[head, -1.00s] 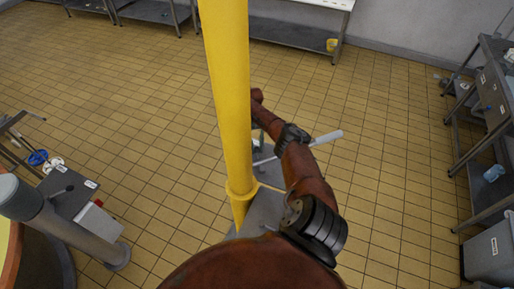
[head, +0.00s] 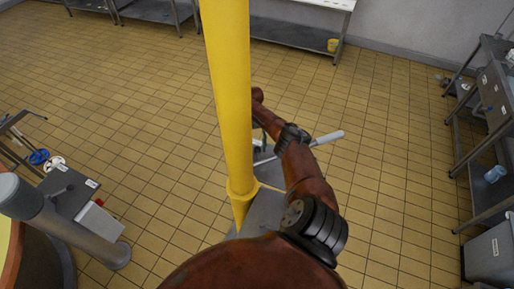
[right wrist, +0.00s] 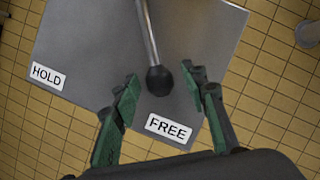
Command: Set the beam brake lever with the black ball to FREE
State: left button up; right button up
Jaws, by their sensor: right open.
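In the right wrist view a thin metal lever with a black ball (right wrist: 160,81) reaches down over a grey plate (right wrist: 95,35). The plate bears a HOLD label (right wrist: 47,76) at left and a FREE label (right wrist: 168,128) below the ball. The ball appears nearer to FREE than to HOLD. My right gripper (right wrist: 161,79) is open, with one green-padded finger on each side of the ball and visible gaps. In the head view the right gripper (head: 258,144) is mostly hidden behind the yellow post and my arm. My left gripper is not in view.
A yellow post (head: 228,95) stands close beside my right arm. A rod with a pale grip (head: 328,138) sticks out to the right behind the arm. A grey pipe (head: 70,228) and labelled box stand at left, shelves (head: 490,190) at right. Tiled floor between is clear.

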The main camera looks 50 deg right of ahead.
jog(key=v, duration=1.1)
jog(key=shift+r, duration=0.35)
